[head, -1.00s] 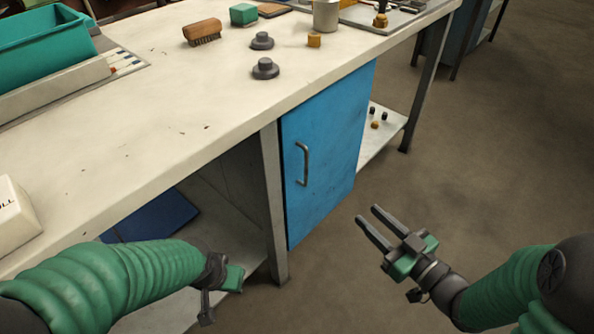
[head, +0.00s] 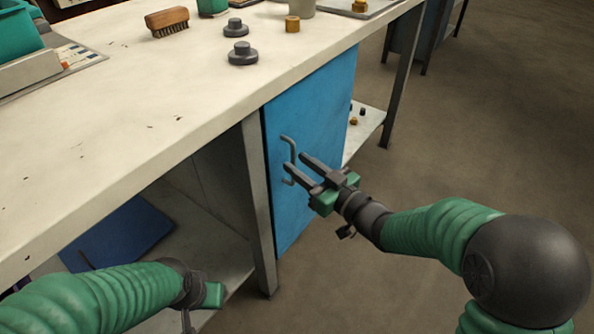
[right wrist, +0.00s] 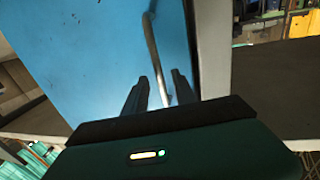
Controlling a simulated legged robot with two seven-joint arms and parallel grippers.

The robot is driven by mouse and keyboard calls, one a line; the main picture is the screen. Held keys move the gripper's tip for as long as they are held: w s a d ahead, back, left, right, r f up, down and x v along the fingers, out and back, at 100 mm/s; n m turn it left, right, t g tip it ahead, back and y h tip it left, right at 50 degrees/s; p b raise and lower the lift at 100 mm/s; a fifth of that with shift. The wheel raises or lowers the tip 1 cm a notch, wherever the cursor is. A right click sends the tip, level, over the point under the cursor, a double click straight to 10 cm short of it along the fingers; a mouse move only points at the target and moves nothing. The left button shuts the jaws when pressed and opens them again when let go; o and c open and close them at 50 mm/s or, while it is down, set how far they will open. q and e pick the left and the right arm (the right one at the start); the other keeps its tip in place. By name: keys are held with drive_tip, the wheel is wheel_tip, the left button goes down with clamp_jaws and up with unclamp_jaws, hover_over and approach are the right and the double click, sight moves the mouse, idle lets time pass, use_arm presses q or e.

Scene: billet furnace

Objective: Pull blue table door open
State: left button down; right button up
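The blue table door (head: 310,110) stands flush under the worktop and looks closed. Its upright metal handle (head: 287,143) is near the door's left edge. My right gripper (head: 294,161) is at the handle with its two fingers apart and pointing at the door. In the right wrist view, the handle (right wrist: 152,42) runs down into the gap between the open fingers (right wrist: 159,80). I cannot tell whether a finger touches it. My left gripper (head: 200,305) is low at the left, pointing down, its fingers mostly cut off by the bottom edge.
The white worktop (head: 130,130) overhangs the door. A grey table leg (head: 258,205) stands just left of the door, beside an open lower shelf (head: 205,235). A brush (head: 167,20) and dark knobs (head: 241,54) lie on top. The floor (head: 460,130) to the right is clear.

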drive_tip(key=shift+w+a+r, duration=0.1)
drive_tip(key=shift+w+a, duration=0.3)
clamp_jaws()
idle(1.2)
